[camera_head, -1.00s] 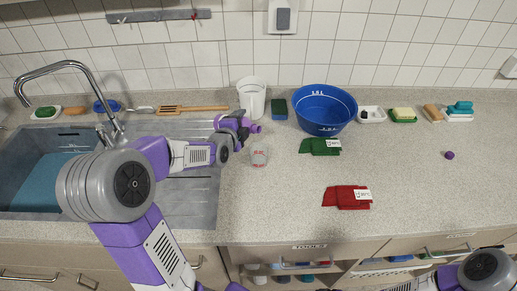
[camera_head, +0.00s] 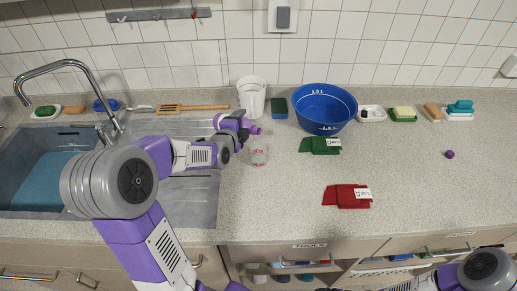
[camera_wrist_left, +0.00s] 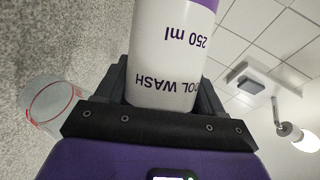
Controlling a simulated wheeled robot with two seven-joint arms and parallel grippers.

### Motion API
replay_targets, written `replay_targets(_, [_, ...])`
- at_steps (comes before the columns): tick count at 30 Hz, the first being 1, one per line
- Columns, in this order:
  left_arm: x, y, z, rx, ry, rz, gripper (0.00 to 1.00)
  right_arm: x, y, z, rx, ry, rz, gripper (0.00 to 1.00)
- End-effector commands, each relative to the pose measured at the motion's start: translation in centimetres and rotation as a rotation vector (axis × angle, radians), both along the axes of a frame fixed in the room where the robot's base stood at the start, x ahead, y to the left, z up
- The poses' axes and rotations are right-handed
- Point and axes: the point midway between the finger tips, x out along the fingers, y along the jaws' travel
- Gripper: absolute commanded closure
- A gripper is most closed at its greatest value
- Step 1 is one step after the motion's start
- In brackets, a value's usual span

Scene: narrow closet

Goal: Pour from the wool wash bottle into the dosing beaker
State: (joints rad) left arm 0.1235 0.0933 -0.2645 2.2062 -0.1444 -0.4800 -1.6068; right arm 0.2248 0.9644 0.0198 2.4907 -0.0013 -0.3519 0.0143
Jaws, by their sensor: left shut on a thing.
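The wool wash bottle (camera_wrist_left: 165,55) is white with a purple band and reads "OL WASH" and "250 ml" in the left wrist view. My left gripper (camera_head: 236,127) is shut on the bottle. In the head view the bottle is mostly hidden by the gripper; its purple mouth end (camera_head: 256,130) points right, so it lies tilted well over. The clear dosing beaker (camera_head: 259,155) with red marks stands upright on the counter, just below that mouth in the picture. The beaker also shows at the left of the left wrist view (camera_wrist_left: 45,103). My right gripper is out of frame.
A purple cap (camera_head: 449,154) lies on the right of the counter. A white cup (camera_head: 251,97) and blue basin (camera_head: 326,112) stand behind. Green (camera_head: 320,146) and red (camera_head: 340,196) folded cloths lie to the right. The sink (camera_head: 40,180) is left.

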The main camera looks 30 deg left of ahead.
Motion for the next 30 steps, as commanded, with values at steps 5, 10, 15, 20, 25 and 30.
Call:
replay_targets(5, [0.0, 0.0, -0.2, 0.010, -0.003, 0.000, 0.72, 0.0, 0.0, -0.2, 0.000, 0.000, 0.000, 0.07])
replay_targets(10, [0.0, 0.1, -0.4, 0.022, -0.004, 0.000, 0.72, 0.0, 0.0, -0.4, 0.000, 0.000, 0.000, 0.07])
replay_targets(15, [0.0, 0.1, -0.6, 0.032, -0.006, 0.000, 0.72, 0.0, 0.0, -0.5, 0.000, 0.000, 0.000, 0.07])
replay_targets(20, [0.0, 0.1, -0.9, 0.041, -0.006, 0.000, 0.72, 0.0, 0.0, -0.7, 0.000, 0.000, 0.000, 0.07])
replay_targets(25, [0.0, 0.2, -1.1, 0.052, -0.007, 0.000, 0.72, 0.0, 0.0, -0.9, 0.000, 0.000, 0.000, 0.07])
replay_targets(30, [0.0, 0.2, -1.3, 0.061, -0.009, 0.001, 0.72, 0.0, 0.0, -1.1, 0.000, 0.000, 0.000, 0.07])
